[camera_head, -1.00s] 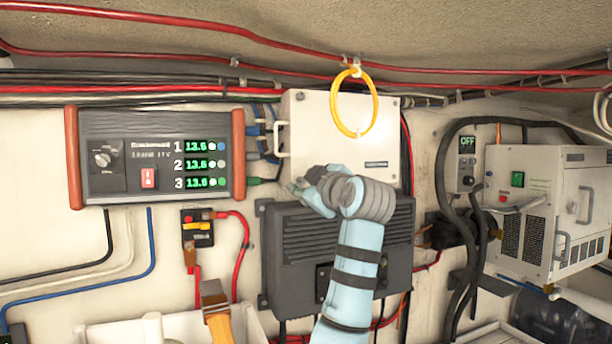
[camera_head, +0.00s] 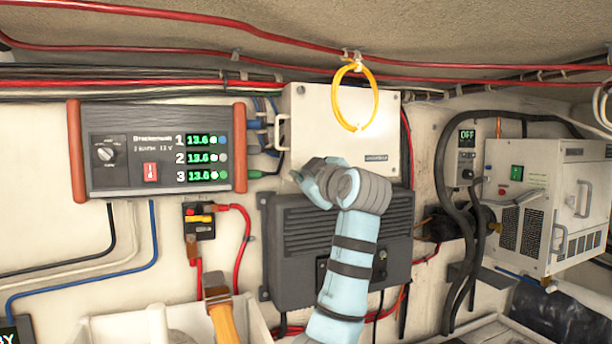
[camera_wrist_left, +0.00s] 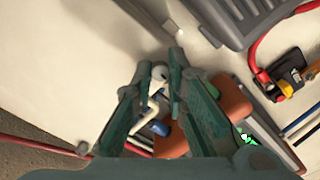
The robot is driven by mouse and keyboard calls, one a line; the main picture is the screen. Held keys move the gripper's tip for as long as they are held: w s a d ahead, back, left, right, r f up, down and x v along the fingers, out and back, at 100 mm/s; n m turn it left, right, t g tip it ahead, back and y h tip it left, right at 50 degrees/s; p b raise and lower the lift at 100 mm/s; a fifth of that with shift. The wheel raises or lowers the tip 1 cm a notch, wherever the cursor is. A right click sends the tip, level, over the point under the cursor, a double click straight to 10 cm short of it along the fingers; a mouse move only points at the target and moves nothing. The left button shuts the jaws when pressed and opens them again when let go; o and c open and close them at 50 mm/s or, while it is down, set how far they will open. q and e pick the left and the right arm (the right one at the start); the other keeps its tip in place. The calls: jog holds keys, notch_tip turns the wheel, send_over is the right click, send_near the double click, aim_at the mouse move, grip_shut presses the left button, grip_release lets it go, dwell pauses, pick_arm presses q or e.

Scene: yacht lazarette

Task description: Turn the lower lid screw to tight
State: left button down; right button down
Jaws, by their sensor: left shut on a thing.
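The white box (camera_head: 335,125) with its flat lid is on the wall, and the lid also shows in the left wrist view (camera_wrist_left: 60,70). My left gripper (camera_head: 296,177) is at the lid's lower left corner. In the left wrist view my left gripper (camera_wrist_left: 167,74) has its two fingertips closed around the small grey lower lid screw (camera_wrist_left: 160,72). The head view hides this screw behind the gripper. Another lid screw (camera_wrist_left: 82,147) shows apart from the fingers. How far the lower screw is turned cannot be told. My right gripper is out of view.
A dark finned unit (camera_head: 290,260) sits just below the box. A panel with green readouts (camera_head: 155,150) is to the left, with cables between. A yellow cable loop (camera_head: 334,105) hangs over the lid. A white bin (camera_head: 255,318) holding a wooden-handled tool (camera_head: 222,320) stands below.

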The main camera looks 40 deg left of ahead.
pick_arm(q)
jog(key=m+p, duration=0.1)
jog(key=m, duration=0.4)
jog(key=m+p, duration=0.1)
jog(key=m, duration=0.3)
jog(key=shift+m, duration=0.4)
jog(key=m, duration=0.3)
jog(key=shift+m+p, duration=0.3)
jog(key=shift+m, duration=2)
jog(key=c, duration=1.6)
grip_release()
jog(key=shift+o, duration=0.2)
